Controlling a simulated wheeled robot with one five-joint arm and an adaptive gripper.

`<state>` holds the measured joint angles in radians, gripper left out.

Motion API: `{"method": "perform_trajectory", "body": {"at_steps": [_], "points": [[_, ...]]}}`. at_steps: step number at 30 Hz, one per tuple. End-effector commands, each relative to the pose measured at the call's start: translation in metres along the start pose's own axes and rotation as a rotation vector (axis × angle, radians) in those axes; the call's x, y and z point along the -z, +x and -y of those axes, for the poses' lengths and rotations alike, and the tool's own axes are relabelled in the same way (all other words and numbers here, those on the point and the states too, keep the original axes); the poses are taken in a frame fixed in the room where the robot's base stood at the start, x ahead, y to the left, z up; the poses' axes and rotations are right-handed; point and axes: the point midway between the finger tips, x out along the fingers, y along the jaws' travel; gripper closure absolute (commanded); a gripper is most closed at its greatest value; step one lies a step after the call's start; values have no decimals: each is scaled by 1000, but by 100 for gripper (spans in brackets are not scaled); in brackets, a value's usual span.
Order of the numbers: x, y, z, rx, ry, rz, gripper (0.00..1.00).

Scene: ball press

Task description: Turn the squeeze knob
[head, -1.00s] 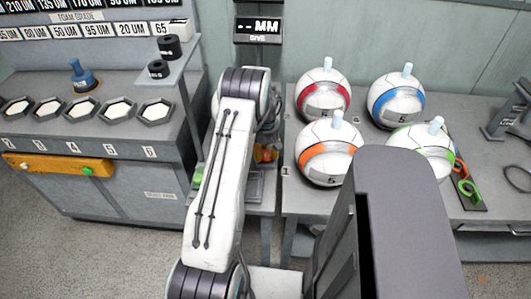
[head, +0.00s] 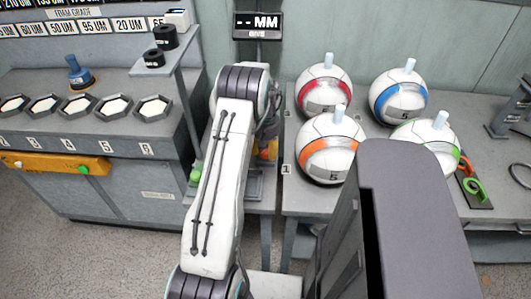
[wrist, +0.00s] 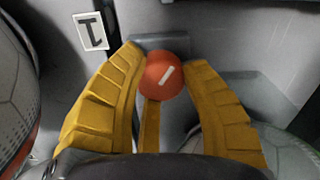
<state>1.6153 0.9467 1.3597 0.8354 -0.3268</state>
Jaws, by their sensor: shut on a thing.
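The squeeze knob (wrist: 166,82), round and orange-red with a white line, shows in the wrist view. Its line tilts up to the right. My gripper (wrist: 162,62) has two yellow ridged fingers, shut on the knob from its left and right sides near the tips. In the head view my arm hides the knob and most of the gripper; only a bit of yellow and orange (head: 267,149) shows beside the arm. The display (head: 258,25) above reads "--MM" with a smaller word below it.
Balls with red, blue, orange (head: 328,150) and green bands stand on the right table, each with a pale plug on top. A left bench (head: 140,137) holds several hexagonal trays and a blue-handled tool (head: 79,72). A grey surface (wrist: 265,92) lies right of the knob.

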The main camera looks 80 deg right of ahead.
Motion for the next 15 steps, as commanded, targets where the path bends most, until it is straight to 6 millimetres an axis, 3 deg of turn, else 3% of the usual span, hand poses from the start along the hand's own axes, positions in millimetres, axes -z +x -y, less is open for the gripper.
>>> {"method": "perform_trajectory", "body": {"at_steps": [15], "points": [[0,2,0,0,443,-1,91]]}}
